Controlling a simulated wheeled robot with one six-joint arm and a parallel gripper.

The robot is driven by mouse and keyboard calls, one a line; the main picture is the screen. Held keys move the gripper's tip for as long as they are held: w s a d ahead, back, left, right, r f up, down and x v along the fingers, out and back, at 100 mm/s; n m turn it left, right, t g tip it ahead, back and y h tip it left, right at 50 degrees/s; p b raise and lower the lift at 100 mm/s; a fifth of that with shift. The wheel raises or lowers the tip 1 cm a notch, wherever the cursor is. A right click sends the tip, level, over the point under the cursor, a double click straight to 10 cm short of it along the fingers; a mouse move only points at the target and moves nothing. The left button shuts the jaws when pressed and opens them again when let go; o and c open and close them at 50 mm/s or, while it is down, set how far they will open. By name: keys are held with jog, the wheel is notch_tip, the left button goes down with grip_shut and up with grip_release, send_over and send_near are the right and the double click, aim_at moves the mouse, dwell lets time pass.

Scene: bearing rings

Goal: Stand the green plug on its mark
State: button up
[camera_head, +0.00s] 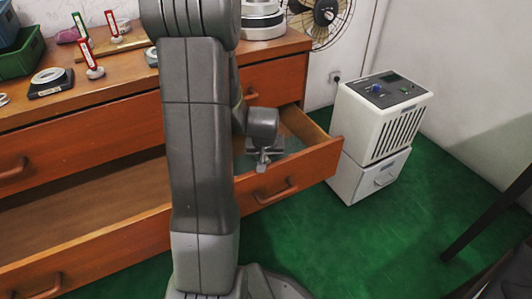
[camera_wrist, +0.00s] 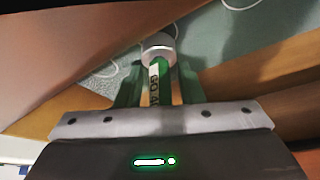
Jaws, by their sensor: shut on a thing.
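My gripper (camera_head: 262,160) hangs over the open drawer at the right, and its fingers also show in the wrist view (camera_wrist: 159,76). It is shut on the green plug (camera_wrist: 154,88), which has a pale label with dark lettering and a round grey metal end (camera_wrist: 159,46) pointing away from the wrist. Below that end lies a grey-green drawer floor (camera_wrist: 205,40) with thin white curved outlines. I cannot tell which outline is the plug's mark, nor whether the plug's end touches the floor.
The open drawer's front (camera_head: 290,188) and side walls stand close around my gripper. On the cabinet top are red-tagged plugs (camera_head: 88,58), a dark gauge stand (camera_head: 50,82) and a green bin (camera_head: 20,58). A white dehumidifier-like unit (camera_head: 375,135) stands right of the drawer.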

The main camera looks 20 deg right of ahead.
jog(key=shift+s+a+f, duration=0.2)
jog(key=shift+a, duration=0.2)
jog(key=shift+d+r+p, duration=0.15)
jog(key=shift+r+p, duration=0.05)
jog(key=shift+p, duration=0.1)
jog(key=shift+w+d+r, duration=0.15)
jog(key=shift+w+d, duration=0.25)
jog(key=shift+d, duration=0.25)
dwell(0.3)
jog(key=shift+f, duration=0.25)
jog(key=shift+r, duration=0.45)
jog(key=shift+r+p, duration=0.35)
jog(key=shift+p, duration=0.1)
jog(key=shift+r, duration=0.1)
jog(key=shift+a, duration=0.25)
dwell(0.3)
jog(key=shift+f, duration=0.35)
dwell(0.4)
